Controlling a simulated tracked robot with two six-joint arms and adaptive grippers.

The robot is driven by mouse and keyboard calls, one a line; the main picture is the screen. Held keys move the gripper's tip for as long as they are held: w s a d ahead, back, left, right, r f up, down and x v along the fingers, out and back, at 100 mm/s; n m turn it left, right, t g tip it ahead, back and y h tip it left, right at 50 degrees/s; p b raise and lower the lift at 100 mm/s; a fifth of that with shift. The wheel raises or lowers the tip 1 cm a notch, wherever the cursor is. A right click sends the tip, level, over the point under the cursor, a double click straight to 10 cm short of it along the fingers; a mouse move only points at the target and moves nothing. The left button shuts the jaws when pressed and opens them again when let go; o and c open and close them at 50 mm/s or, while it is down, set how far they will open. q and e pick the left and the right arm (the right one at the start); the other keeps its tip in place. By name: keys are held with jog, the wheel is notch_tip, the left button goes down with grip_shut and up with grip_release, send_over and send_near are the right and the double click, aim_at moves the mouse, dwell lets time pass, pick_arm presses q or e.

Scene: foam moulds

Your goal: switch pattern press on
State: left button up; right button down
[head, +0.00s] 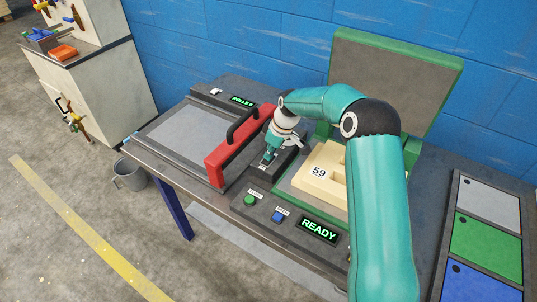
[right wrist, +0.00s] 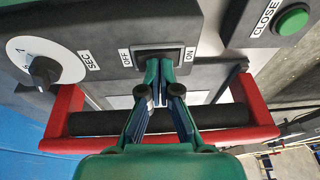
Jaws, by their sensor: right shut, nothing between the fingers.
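The press has a raised green-framed lid (head: 398,75) and a lit READY display (head: 318,229). A cream pattern marked 59 (head: 329,166) lies in its bed. In the right wrist view a dark rocker switch (right wrist: 172,53) sits between OFF and ON labels. My right gripper (head: 267,160) is shut and empty, pointing down at the dark control box left of the pattern. In the right wrist view its fingertips (right wrist: 159,70) overlap the rocker near its middle; contact is unclear and they partly hide it. My left gripper is out of view.
Green (head: 250,200) and blue (head: 277,217) buttons sit on the front panel. A red frame with a black handle (head: 243,123) stands close left of my gripper. A dial (right wrist: 45,72) is beside the switch. A tray of coloured panels (head: 487,236) lies at right.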

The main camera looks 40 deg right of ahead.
jog(key=shift+r, duration=0.15)
jog(key=shift+r, duration=0.3)
jog(key=r, duration=0.1)
jog(key=r+p, duration=0.1)
jog(key=r, duration=0.1)
jog(key=shift+s+a+r+p, duration=0.15)
jog(key=shift+a+r+p, duration=0.1)
jog(key=shift+r+p, duration=0.15)
notch_tip(320, 180, up, 7)
jog(key=b, duration=0.2)
send_over(273, 169)
jog(key=shift+v, duration=0.8)
jog(key=shift+a, duration=0.15)
